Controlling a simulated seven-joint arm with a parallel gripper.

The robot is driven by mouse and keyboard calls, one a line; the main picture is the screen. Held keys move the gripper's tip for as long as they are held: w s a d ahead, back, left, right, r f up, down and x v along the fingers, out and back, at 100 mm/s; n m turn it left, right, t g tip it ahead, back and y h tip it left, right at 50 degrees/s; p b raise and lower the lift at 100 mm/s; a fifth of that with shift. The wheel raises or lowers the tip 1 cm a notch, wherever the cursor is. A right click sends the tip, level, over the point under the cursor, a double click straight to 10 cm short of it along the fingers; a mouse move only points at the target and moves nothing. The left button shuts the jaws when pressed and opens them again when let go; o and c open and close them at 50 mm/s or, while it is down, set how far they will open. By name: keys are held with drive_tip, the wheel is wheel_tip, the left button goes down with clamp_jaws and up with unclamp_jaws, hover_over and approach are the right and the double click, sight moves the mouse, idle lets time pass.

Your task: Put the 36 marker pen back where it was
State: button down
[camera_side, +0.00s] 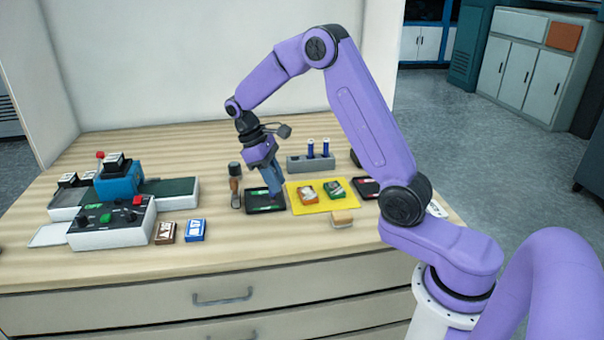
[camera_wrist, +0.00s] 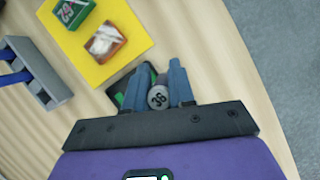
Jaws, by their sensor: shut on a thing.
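The 36 marker pen (camera_wrist: 158,97) shows its grey round end with the number 36 in the wrist view, held between the two blue fingers of my gripper (camera_wrist: 162,88). The rest of the pen is mostly hidden. In the side view my gripper (camera_side: 276,190) points down over the right part of a dark tray (camera_side: 252,207) with a green item in it; I cannot tell whether the pen touches the tray. A grey rack (camera_side: 296,166) stands behind, with two blue pens (camera_side: 318,149) upright in its right part. The rack (camera_wrist: 48,84) is at the left in the wrist view.
A yellow mat (camera_side: 298,207) right of the tray carries two small boxes. A tan block (camera_side: 342,218) lies in front, and another dark tray (camera_side: 366,188) is right. A brown-handled tool (camera_side: 235,183) stands left.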

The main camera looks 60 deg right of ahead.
drive_tip(key=w+d+r+n+t+h, duration=0.1)
drive_tip(key=w+d+r+n+t, duration=0.1)
drive_tip(key=w+d+n, duration=0.55)
drive_tip(key=w+d+r+n+t+h, duration=0.25)
drive_tip(key=d+n, duration=0.55)
drive_tip(key=d, duration=0.7)
drive_tip(key=shift+y, duration=0.35)
drive_tip(key=shift+s+d+f, duration=0.1)
drive_tip(key=shift+s+f, duration=0.05)
drive_tip(key=shift+f, duration=1.95)
drive_tip(key=shift+s+d+f, duration=0.1)
drive_tip(key=shift+f, duration=1.95)
drive_tip(key=shift+f, duration=0.1)
drive_tip(key=c, duration=1.2)
unclamp_jaws()
drive_tip(key=shift+c, duration=0.2)
